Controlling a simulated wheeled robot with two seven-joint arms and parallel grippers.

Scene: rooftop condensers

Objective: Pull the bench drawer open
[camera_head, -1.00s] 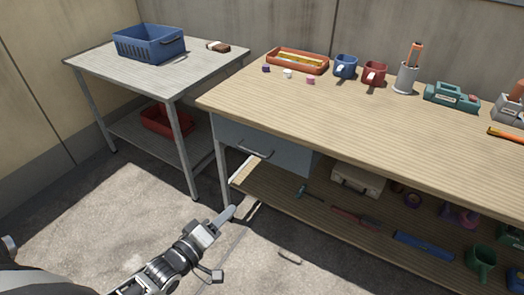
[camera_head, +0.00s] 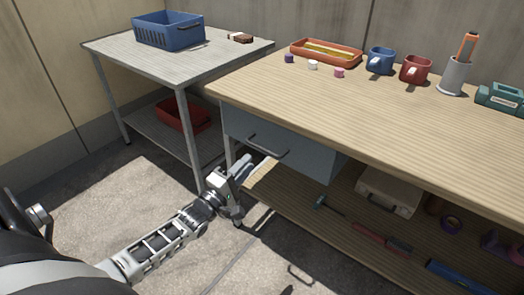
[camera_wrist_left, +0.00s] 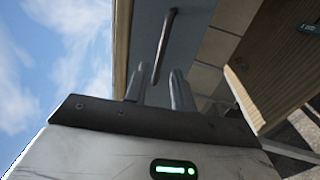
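The bench drawer (camera_head: 300,155) has a blue-grey front under the left end of the wooden workbench (camera_head: 360,115). It looks shut, flush beneath the top. Its dark bar handle (camera_head: 267,147) runs across the front; it also shows in the left wrist view (camera_wrist_left: 164,45). My left gripper (camera_head: 245,182) is just in front of and below the handle, apart from it. In the left wrist view its two fingers (camera_wrist_left: 159,80) are spread with nothing between them, and the handle lies beyond the tips. My right gripper is not in view.
A grey side table (camera_head: 195,62) with a blue basket (camera_head: 168,30) stands left of the bench. The bench's lower shelf (camera_head: 305,208) holds a case (camera_head: 388,190) and tools. Mugs and an orange tray (camera_head: 326,53) sit on top. The floor before the drawer is open.

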